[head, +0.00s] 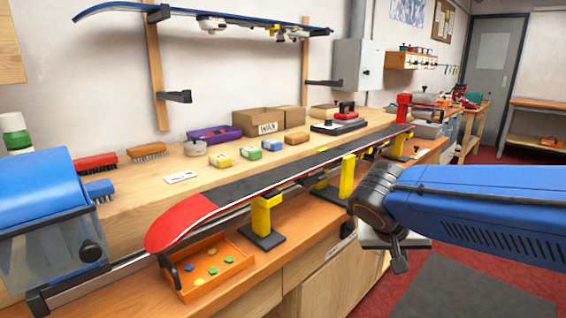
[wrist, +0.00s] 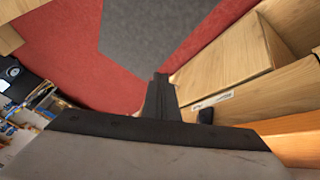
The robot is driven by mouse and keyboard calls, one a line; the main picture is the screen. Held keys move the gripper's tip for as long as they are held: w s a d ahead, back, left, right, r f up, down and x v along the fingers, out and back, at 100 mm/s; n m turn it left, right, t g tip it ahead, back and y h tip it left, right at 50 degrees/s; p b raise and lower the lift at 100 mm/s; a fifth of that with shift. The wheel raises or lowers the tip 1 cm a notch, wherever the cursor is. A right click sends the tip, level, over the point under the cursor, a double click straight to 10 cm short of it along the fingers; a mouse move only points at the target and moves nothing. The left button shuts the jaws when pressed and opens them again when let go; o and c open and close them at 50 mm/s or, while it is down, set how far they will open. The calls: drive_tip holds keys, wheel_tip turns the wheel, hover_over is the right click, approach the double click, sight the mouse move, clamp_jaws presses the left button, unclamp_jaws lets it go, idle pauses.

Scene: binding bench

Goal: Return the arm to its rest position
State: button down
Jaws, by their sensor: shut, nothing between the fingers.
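My gripper (head: 400,266) hangs at the end of my blue arm, in front of the bench's front edge at the right of the head view. In the wrist view its dark fingers (wrist: 160,92) are together with nothing between them. Below them are the red floor (wrist: 60,60) and a grey mat (wrist: 150,35). The arm is stretched out from the right edge of the head view, clear of the bench top.
A red-tipped ski (head: 275,172) lies on yellow supports (head: 347,178) along the bench (head: 300,250). An orange tray (head: 205,270) with small coloured pieces and a blue-covered machine (head: 40,200) stand at the left. Open floor with a grey mat (head: 465,290) lies at the right.

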drive_tip(key=s+d+f+n+y, duration=0.2)
drive_tip(key=s+f+y, duration=0.3)
drive_tip(key=s, duration=0.8)
drive_tip(key=shift+d+f+n, duration=0.15)
drive_tip(key=shift+f+n, duration=0.15)
drive_tip(key=shift+n, duration=0.6)
